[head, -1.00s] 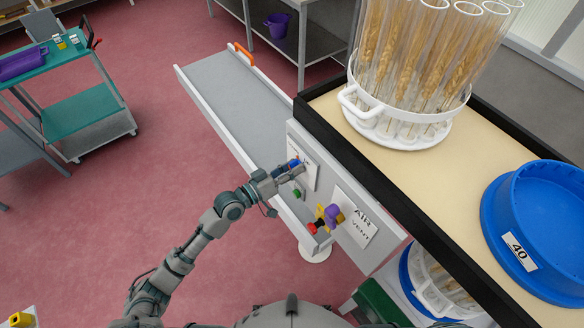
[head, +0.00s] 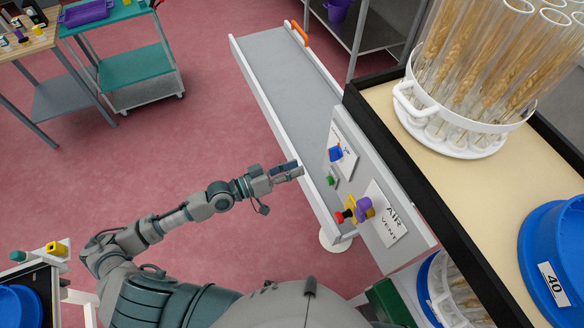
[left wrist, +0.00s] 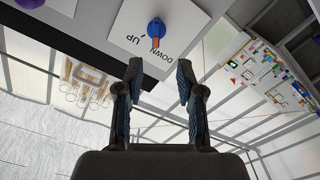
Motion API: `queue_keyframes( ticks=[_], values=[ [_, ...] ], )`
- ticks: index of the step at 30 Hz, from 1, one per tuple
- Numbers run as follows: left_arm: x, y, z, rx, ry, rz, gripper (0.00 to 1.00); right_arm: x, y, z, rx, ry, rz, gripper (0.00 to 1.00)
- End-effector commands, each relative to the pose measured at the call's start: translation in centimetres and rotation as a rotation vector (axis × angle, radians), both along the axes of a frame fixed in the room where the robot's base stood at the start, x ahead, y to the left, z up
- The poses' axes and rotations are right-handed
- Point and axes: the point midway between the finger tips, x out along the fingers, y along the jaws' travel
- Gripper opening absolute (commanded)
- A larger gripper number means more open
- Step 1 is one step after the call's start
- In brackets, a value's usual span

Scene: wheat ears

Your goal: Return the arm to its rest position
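My left arm comes in from the lower left of the head view, and its gripper (head: 290,171) is apart from the control panel (head: 408,222), just left of it. In the left wrist view the two fingers (left wrist: 160,82) stand apart with nothing between them. Beyond them is a blue knob (left wrist: 156,29) with an orange mark on a white UP/DOWN plate (left wrist: 178,50). In the head view the blue knob (head: 335,154) sits on the panel's upper plate. My right gripper is not in view.
The panel also bears a green button (head: 330,180), a red button (head: 339,217) and a purple knob (head: 363,208). A grey conveyor (head: 290,85) runs behind. A rack of wheat tubes (head: 462,130) and a blue tub (head: 565,250) stand right. Open floor (head: 150,165) lies left.

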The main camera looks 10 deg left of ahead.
Motion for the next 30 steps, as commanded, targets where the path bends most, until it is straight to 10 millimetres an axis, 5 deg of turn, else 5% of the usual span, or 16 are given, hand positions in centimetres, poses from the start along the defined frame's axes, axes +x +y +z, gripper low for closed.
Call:
queue_keyframes(
  ticks=[17,20,23,26,30],
  values=[
    [0.8,0.5,-1.0,0.011,0.000,0.023,0.38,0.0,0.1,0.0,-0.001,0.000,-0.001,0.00],
    [3.1,2.0,-4.3,0.055,0.003,0.095,0.38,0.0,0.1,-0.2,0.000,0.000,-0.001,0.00],
    [6.1,4.7,-10.2,0.143,0.020,0.207,0.38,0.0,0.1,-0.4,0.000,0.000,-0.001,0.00],
    [7.9,8.1,-17.9,0.258,0.065,0.321,0.38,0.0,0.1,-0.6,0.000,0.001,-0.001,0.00],
    [7.1,12.4,-28.8,0.427,0.165,0.436,0.38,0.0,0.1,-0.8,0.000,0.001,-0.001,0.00]
  ],
)
